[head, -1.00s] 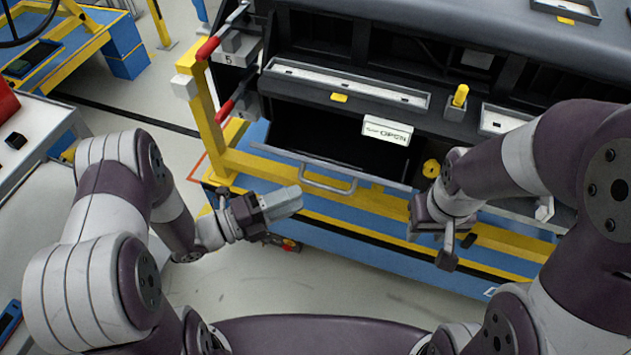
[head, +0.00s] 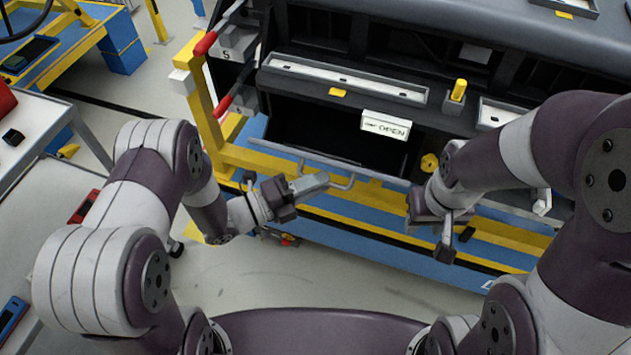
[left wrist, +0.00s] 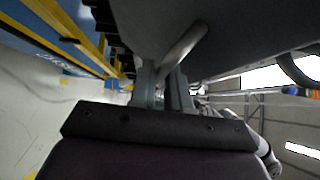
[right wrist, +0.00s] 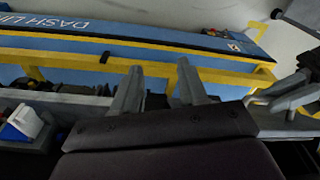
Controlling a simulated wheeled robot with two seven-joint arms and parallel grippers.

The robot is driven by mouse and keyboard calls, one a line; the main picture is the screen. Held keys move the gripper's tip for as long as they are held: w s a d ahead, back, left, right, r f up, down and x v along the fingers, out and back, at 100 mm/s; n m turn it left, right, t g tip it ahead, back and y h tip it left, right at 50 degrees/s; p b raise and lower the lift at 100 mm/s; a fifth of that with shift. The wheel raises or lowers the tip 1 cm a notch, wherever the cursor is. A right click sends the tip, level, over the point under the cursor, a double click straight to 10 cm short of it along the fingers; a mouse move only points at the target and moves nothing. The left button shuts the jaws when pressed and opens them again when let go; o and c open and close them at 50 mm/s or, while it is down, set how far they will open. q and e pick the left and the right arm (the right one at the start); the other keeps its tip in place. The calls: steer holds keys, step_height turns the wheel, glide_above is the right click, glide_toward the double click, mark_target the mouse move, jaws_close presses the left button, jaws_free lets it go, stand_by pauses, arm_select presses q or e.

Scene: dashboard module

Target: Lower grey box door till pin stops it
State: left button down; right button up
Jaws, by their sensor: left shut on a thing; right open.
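The grey box door shows its long thin edge (head: 375,172) below the dark opening in the head view. Its underside or face fills the top of the left wrist view as a dark grey panel (left wrist: 235,35). My left gripper (head: 318,182) is shut on the door's bar handle (head: 343,186); the bar also shows running up from between the fingers in the left wrist view (left wrist: 186,44). My right gripper (head: 446,238) is open and empty, right of the door; its spread fingers show in the right wrist view (right wrist: 158,88). I cannot make out the stop pin for certain.
A white "OPEN" label (head: 386,125) sits above the opening. A yellow knob (head: 429,163) is right of the door and a yellow peg (head: 459,89) stands above.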

arm_select(q)
steer(key=shift+s+a+f+b, duration=0.1)
steer(key=shift+s+f+b, duration=0.3)
steer(key=shift+f+b, duration=0.25)
steer(key=c, duration=1.2)
jaws_free()
steer(key=shift+f, duration=0.15)
steer(key=shift+o, duration=0.2)
steer(key=v, duration=1.2)
steer(key=shift+a, duration=0.35)
steer(key=shift+s, duration=0.1)
